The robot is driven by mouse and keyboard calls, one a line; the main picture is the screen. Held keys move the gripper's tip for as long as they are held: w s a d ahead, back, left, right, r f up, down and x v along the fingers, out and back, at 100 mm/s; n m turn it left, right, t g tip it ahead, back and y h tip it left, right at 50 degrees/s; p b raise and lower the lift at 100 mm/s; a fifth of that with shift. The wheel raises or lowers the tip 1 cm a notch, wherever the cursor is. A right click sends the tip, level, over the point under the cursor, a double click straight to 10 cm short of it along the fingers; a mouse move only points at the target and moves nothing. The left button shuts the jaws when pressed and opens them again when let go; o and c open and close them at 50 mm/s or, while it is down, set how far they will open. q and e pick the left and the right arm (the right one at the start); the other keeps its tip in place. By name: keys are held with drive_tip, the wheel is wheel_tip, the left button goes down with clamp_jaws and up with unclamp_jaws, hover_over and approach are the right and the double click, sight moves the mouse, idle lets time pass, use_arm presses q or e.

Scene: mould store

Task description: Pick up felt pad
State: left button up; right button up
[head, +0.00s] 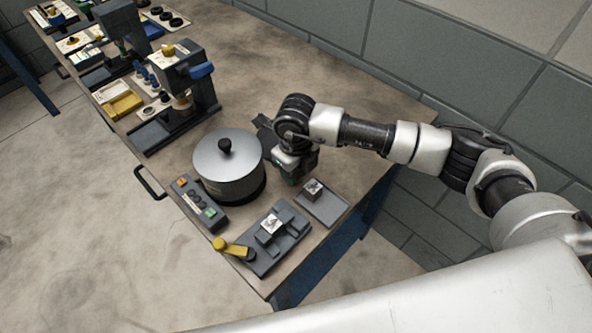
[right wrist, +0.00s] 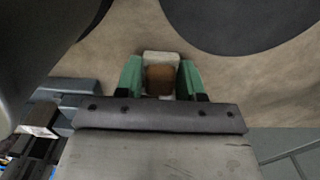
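My right gripper (right wrist: 160,76) points down at the bench beside the lidded round pot. In the right wrist view its green fingers stand on either side of a small pale block (right wrist: 162,58) with a round brown part (right wrist: 160,79). This may be the felt pad, but I cannot be sure. No clear gap shows between the fingers and the block, and I cannot tell whether they grip it or only flank it. In the head view the right gripper (head: 289,178) is partly hidden by its own wrist, and the block is not visible there. My left gripper is out of view.
The grey pot (head: 228,165) stands close left of the gripper. A shallow tray (head: 333,210) with a small block, a clamp fixture (head: 265,247) with a yellow handle, and a button box (head: 195,203) lie nearer. A press (head: 190,85) stands farther back. The bench's wall side is clear.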

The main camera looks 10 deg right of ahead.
drive_tip(key=c, duration=0.4)
drive_tip(key=shift+r, duration=0.55)
wheel_tip(320, 180, up, 3)
drive_tip(key=shift+f+b, duration=0.15)
drive_tip(key=shift+b, duration=0.6)
drive_tip(key=s+d+r, duration=0.2)
drive_tip(key=d, duration=0.1)
drive_tip(key=s+d+r+b, duration=0.1)
drive_tip(key=d+r, duration=0.1)
drive_tip(key=d, duration=0.2)
drive_tip(key=s+d+r+b, duration=0.1)
drive_tip(key=s+d+r, duration=0.1)
drive_tip(key=d+r, duration=0.1)
drive_tip(key=shift+s+d+r, duration=0.1)
drive_tip(key=shift+s+d, duration=0.05)
drive_tip(key=shift+s, duration=0.2)
